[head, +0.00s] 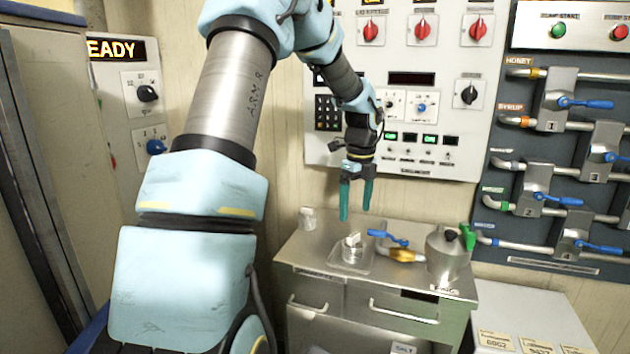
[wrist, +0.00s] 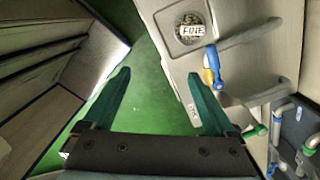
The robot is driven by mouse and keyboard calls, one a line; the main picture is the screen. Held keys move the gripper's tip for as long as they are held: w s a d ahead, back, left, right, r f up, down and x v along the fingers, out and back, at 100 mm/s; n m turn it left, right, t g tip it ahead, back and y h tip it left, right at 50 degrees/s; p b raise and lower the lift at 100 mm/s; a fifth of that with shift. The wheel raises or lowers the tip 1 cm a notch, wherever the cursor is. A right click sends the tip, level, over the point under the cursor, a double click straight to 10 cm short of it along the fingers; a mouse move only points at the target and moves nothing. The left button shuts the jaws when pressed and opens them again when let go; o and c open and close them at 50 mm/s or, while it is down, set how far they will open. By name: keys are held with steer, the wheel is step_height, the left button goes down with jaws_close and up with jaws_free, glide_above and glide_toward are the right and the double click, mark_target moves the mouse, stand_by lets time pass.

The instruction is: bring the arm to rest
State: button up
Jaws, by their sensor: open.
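My gripper (head: 356,200) hangs fingers-down above the left part of the steel cabinet top, in front of the control panel. Its two teal fingers are apart with nothing between them. In the wrist view my gripper (wrist: 158,100) is also open and empty, with green floor and the cabinet's edge below it. My light-blue arm reaches up from the lower left of the head view and bends over toward the panel.
A control panel (head: 405,60) and piping with blue valve handles (head: 585,103) stand behind and right.

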steer(key=s+a+f+n+t, duration=0.1)
steer(key=s+a+n, duration=1.7)
steer(key=n, duration=0.8)
steer(key=shift+s+f+n, duration=0.4)
steer(key=shift+s, duration=0.45)
